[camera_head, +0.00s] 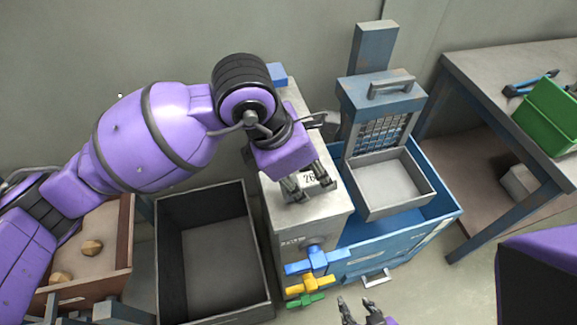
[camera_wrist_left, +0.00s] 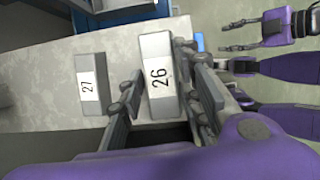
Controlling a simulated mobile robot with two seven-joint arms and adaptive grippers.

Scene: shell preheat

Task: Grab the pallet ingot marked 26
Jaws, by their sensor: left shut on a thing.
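The grey ingot with a white label marked 26 (camera_wrist_left: 156,48) is between the fingers of my left gripper (camera_wrist_left: 165,98) in the left wrist view. Its label also shows in the head view (camera_head: 309,178), at the top of the grey cabinet. My left gripper (camera_head: 308,188) is shut on this ingot from above; whether the ingot touches the surface is unclear. A second grey ingot marked 27 (camera_wrist_left: 90,85) lies beside it, apart from the fingers. My right gripper (camera_head: 363,312) is open and empty at the bottom of the head view, lower than the cabinet's front valves.
The grey cabinet (camera_head: 284,225) has blue, yellow and green valve handles (camera_head: 312,262) in front. A dark open bin (camera_head: 167,250) stands left of it. A blue machine with a tray (camera_head: 375,208) stands right. A table (camera_head: 470,80) holds a green bin (camera_head: 552,115).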

